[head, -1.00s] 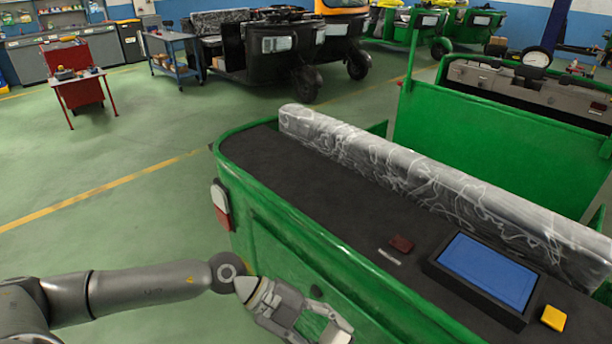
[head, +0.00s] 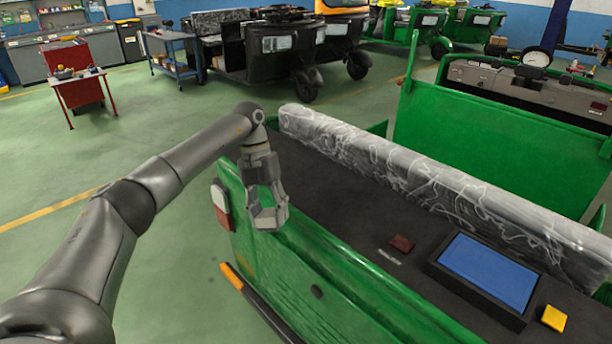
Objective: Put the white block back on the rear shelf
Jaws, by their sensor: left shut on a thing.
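My left gripper (head: 267,207) points down at the near-left edge of the green rickshaw. It is shut on the white block (head: 266,219), a small pale piece between its fingertips, partly hidden by the fingers. The dark rear shelf (head: 335,205) of the rickshaw lies just right of the gripper. The gripper overlaps the shelf's near green rim in the picture; I cannot tell its exact height above it. My right gripper is not in view.
On the shelf are a dark red block (head: 401,243), a black tray with a blue inside (head: 488,270) and a yellow block (head: 553,318). A plastic-wrapped seat back (head: 400,170) bounds the shelf's far side. The shelf's left part is clear.

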